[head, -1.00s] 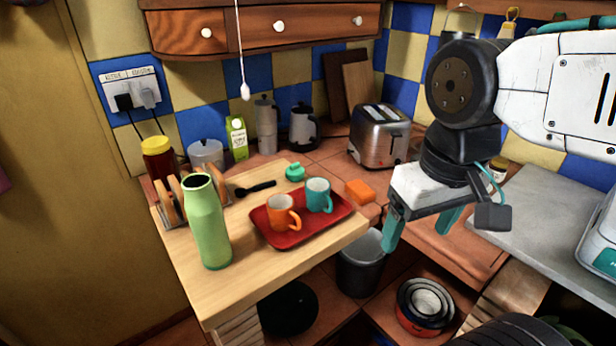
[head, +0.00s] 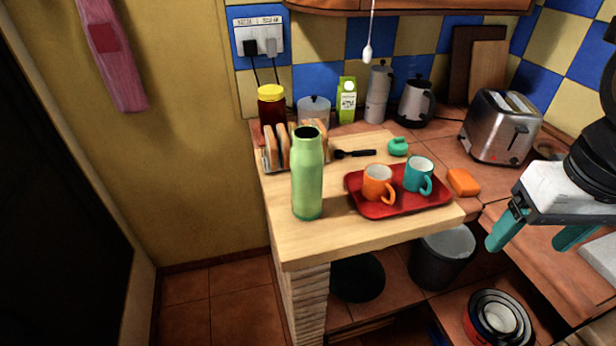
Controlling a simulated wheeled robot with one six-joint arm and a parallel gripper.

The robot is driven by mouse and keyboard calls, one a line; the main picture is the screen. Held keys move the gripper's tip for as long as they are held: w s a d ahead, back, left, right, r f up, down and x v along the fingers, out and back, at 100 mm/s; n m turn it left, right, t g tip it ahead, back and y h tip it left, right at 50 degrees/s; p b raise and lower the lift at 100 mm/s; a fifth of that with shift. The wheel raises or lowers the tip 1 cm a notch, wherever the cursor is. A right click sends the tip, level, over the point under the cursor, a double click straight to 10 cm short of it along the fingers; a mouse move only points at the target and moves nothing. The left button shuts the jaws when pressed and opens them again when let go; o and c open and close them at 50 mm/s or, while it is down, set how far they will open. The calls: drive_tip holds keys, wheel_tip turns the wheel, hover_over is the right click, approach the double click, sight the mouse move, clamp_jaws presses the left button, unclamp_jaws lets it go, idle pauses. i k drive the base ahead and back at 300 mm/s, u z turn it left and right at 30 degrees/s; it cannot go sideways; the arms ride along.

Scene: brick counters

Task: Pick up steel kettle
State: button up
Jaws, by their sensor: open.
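The steel kettle (head: 414,104) stands upright on the tiled counter at the back, against the checkered wall. It is grey with a dark handle on its right side. A tall steel moka pot (head: 378,94) stands just left of it. My gripper (head: 534,236) is at the right of the head view, in front of the toaster and well apart from the kettle. Its teal fingers are spread and nothing is between them.
A toaster (head: 502,128) stands right of the kettle. Nearer are a red tray (head: 404,206) with two mugs, an orange sponge (head: 462,182), and a tall green bottle (head: 308,178) at the wooden counter's front. A cord with a pale end (head: 367,52) hangs above.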

sight(415, 102)
drive_tip(key=k, duration=1.2)
drive_tip(key=u, duration=0.95)
drive_tip(key=i, duration=1.25)
drive_tip(key=z, duration=0.8)
drive_tip(key=i, duration=0.3)
drive_tip(key=z, duration=0.2)
